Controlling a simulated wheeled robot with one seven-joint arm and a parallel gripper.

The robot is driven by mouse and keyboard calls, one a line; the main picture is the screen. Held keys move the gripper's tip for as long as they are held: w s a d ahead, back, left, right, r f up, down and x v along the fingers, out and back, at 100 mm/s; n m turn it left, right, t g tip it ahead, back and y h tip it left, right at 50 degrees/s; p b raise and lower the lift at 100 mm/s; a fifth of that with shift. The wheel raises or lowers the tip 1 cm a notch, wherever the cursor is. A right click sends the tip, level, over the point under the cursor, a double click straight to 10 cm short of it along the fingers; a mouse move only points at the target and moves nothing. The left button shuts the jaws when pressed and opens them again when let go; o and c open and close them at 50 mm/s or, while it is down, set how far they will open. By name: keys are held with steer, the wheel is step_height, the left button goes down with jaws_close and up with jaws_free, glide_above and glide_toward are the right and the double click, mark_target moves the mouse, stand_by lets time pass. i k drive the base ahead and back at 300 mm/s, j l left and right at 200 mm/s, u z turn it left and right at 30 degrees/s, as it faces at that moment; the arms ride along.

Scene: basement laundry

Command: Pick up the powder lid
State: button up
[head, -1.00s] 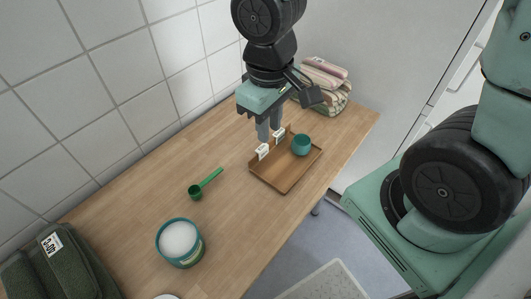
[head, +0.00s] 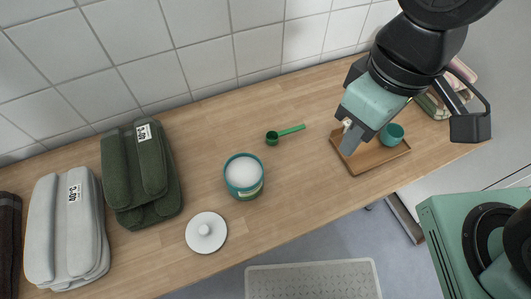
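The powder lid (head: 206,232) is a white round disc with a small knob on top. It lies flat on the wooden table near the front edge, left of the powder tub (head: 244,189). The tub is teal-rimmed, uncovered and full of white powder. My gripper (head: 349,133) is over the left part of the wooden tray, far to the right of the lid. Its fingers look apart with nothing between them, though one partly hides the other.
Folded dark green (head: 142,180) and pale grey (head: 68,230) towels lie left of the lid. A green scoop (head: 287,134) lies behind the tub. The wooden tray (head: 365,169) holds a teal cup (head: 391,134). Bare tabletop lies between tub and tray.

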mark_target(206, 231)
steer(key=k+j+u, duration=0.1)
steer(key=u, duration=0.7)
steer(key=k+j+u, duration=0.1)
steer(key=u, duration=0.25)
steer(key=i+j, duration=0.05)
steer(key=j, duration=0.05)
